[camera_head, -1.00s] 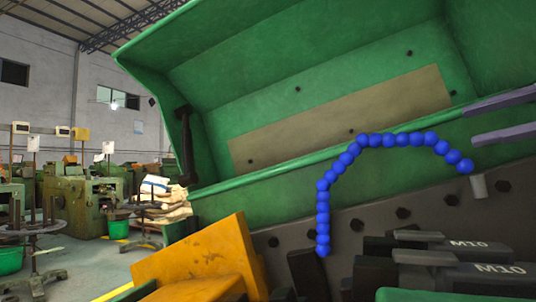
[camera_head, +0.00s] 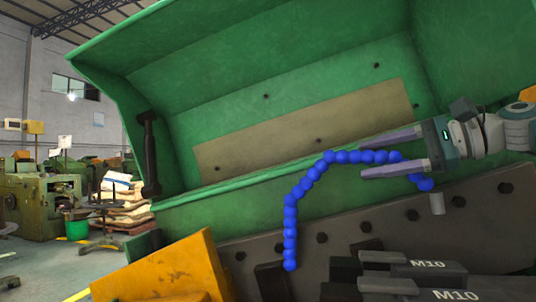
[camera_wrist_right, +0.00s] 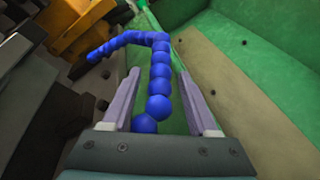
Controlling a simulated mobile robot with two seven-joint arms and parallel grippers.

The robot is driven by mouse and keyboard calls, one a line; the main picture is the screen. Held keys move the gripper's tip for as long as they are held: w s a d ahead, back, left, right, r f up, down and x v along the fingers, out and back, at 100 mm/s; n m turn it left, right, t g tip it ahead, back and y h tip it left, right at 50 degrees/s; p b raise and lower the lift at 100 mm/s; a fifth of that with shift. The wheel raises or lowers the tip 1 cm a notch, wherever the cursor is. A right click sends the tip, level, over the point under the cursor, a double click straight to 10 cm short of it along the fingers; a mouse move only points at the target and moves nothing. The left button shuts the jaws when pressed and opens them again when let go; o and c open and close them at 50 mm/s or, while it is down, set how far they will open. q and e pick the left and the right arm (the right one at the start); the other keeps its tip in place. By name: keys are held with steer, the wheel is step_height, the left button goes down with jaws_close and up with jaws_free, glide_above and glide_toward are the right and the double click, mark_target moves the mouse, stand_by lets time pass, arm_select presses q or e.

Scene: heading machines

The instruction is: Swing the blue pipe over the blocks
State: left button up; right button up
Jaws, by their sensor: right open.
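The blue beaded pipe (camera_head: 292,215) rises from a grey stub (camera_head: 437,204) at the right, arches left and hangs down to a free end beside a dark block (camera_head: 270,281). The dark blocks marked M10 (camera_head: 428,266) lie below and right of that end. My right gripper (camera_head: 364,158) reaches in from the right and is open, its two fingers on either side of the pipe's upper part. In the right wrist view, the pipe (camera_wrist_right: 160,70) runs between the spread fingers (camera_wrist_right: 158,78); contact cannot be told. My left gripper is not in view.
The green machine housing (camera_head: 250,75) rises behind the pipe, with its lip (camera_head: 190,207) close below the gripper. A yellow part (camera_head: 165,272) stands at lower left. A dark bolted plate (camera_head: 340,235) lies under the arch. Space above the pipe is free.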

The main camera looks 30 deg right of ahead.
jaws_close()
stand_by(0.4)
stand_by(0.9)
